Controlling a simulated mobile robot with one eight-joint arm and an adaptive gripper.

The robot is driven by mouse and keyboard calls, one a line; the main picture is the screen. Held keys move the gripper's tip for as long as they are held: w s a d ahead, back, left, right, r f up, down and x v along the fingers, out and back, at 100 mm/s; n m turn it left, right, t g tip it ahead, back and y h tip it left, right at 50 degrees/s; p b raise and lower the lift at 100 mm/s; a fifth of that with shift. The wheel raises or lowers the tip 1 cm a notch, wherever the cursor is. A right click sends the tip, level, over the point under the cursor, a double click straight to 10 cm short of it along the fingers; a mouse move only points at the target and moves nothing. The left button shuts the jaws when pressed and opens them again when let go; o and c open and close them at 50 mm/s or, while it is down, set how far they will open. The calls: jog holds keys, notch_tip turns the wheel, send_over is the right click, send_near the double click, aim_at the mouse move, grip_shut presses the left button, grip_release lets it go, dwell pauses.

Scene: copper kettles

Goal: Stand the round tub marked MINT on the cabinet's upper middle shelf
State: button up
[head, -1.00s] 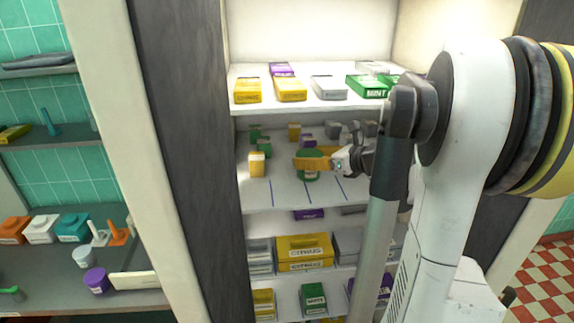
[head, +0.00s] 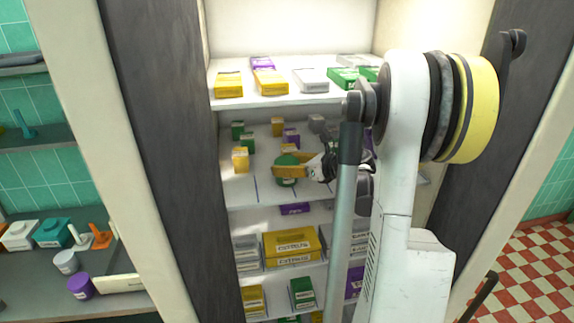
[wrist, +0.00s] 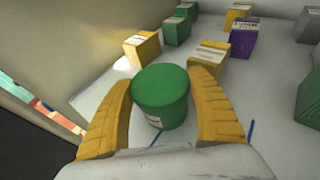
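The round green tub (head: 287,162) is at the front of the cabinet's upper middle shelf (head: 240,190), upright. In the wrist view the tub (wrist: 160,88) shows its plain green lid and part of a white label, too small to read. My gripper (wrist: 160,92) has its yellow fingers on both sides of the tub, seemingly against it. In the head view my gripper (head: 291,171) comes in from the right and a finger crosses the tub's front. I cannot tell whether the tub's base touches the shelf.
A yellow box (wrist: 142,48) stands close left of the tub. Green boxes (wrist: 177,30), a purple box (wrist: 243,38) and another green box at right (wrist: 308,100) stand around it. Boxes fill the shelf above (head: 270,100). The shelf's front edge has blue divider lines.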

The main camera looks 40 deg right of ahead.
jog(key=o, duration=0.4)
jog(key=shift+r, duration=0.1)
jog(key=shift+s+d+r, duration=0.1)
jog(key=shift+s+r, duration=0.1)
jog(key=shift+s, duration=0.05)
jog(key=v, duration=1.1)
jog(key=shift+s, duration=0.25)
